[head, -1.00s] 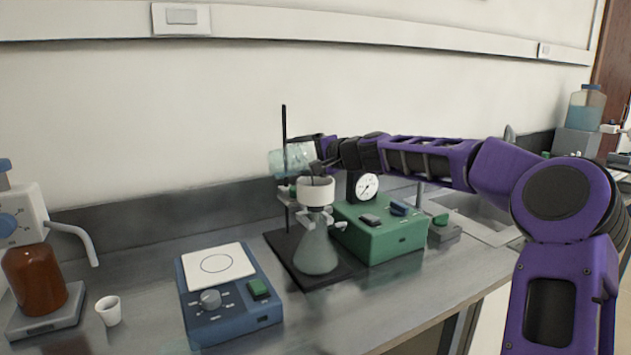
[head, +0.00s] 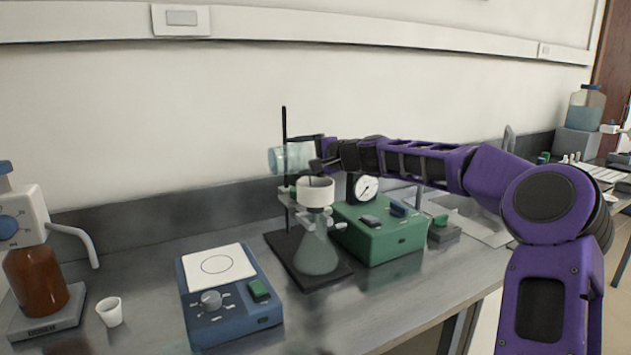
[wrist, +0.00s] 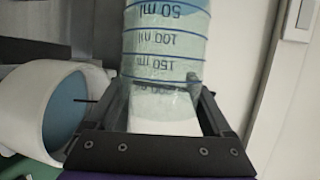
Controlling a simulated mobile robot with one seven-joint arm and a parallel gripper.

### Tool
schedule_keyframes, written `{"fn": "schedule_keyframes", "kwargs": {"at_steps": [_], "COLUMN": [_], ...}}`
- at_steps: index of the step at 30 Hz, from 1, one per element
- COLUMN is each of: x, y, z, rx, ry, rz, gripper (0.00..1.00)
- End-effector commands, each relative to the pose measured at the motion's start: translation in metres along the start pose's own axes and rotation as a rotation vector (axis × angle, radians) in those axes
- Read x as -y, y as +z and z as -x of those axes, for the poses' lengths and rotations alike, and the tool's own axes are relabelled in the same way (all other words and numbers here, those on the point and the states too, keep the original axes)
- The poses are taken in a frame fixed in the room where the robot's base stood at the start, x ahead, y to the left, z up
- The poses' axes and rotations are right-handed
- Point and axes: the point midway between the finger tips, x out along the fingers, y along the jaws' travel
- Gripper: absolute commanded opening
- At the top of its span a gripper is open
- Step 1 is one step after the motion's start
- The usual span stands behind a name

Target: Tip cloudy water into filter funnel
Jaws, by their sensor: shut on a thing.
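A clear graduated beaker (head: 288,158) lies on its side in the air, just above and to the left of the white filter funnel (head: 315,192). My gripper (head: 319,163) is shut on the beaker from the right. In the wrist view the beaker (wrist: 166,45) shows blue volume lines between the two dark fingers. The funnel (wrist: 25,110) sits at left there, with a blue-grey surface inside its rim. The funnel stands on a conical flask (head: 316,252) that looks greyish-green. I cannot tell how much water is in the beaker, and no stream shows.
A green pump box (head: 380,232) with a round gauge (head: 366,188) stands right of the flask. A dark stand (head: 284,135) rises behind the funnel. A blue hotplate (head: 230,300), a small white cup (head: 109,311) and a brown bottle dispenser (head: 37,280) stand to the left.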

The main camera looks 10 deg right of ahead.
Motion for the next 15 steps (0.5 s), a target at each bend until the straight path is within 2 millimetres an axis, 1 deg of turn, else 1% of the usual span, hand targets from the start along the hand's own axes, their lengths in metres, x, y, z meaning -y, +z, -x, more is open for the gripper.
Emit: {"fn": "schedule_keyframes", "kwargs": {"at_steps": [11,15], "x": [0.0003,0.0037], "y": [0.0011,0.009], "z": [0.0001,0.0026], "rx": [-0.001,-0.024], "ry": [0.002,0.043], "rz": [0.008,0.121], "gripper": [0.0,0.0]}}
